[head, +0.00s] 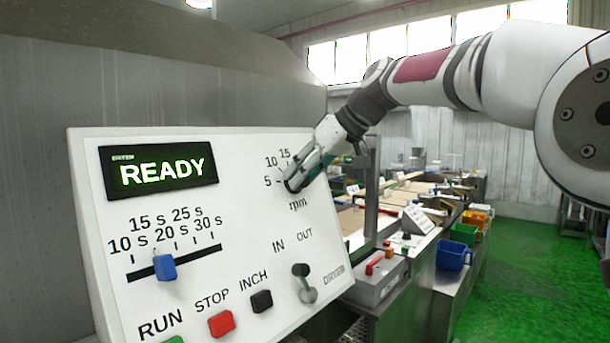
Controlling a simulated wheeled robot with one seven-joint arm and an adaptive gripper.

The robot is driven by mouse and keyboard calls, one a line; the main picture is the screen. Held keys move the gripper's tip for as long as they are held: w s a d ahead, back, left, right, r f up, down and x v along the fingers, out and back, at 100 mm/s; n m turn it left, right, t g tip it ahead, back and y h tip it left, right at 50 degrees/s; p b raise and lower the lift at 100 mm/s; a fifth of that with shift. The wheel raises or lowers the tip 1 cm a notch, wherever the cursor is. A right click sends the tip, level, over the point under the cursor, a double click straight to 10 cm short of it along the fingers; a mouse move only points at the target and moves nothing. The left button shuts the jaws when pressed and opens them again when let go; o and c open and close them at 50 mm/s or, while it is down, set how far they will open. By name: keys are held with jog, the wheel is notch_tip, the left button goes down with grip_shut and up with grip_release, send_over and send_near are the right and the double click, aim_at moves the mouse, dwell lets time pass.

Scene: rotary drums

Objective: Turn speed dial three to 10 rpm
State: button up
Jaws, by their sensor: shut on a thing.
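The control panel (235,215) is white and stands at the left of the head view. Its rpm dial (290,187) is dark and sits at the panel's upper right, with the marks 5, 10 and 15 printed around its left and top. My gripper (298,180) is shut on this dial and covers most of it, so I cannot tell where its pointer stands. The panel's display (160,171) reads READY. No number naming the dial as three is readable here.
The panel also carries a blue slider (165,266), a red STOP button (221,323), a black INCH button (262,301) and an IN/OUT lever (304,284). A grey post (371,195) stands just right of my gripper. Benches with bins run behind; green floor (535,270) is clear at right.

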jog(key=m+g+y, duration=0.1)
jog(key=m, duration=0.1)
jog(key=m+y, duration=0.1)
jog(key=m, duration=0.1)
jog(key=shift+w+d+f+m+g, duration=0.1)
jog(key=shift+w+f+m+g, duration=0.1)
jog(key=shift+m+g, duration=0.15)
dwell(0.4)
jog(key=o, duration=1.2)
jog(key=shift+c, duration=0.2)
jog(key=v, duration=1.2)
jog(key=shift+f, duration=0.1)
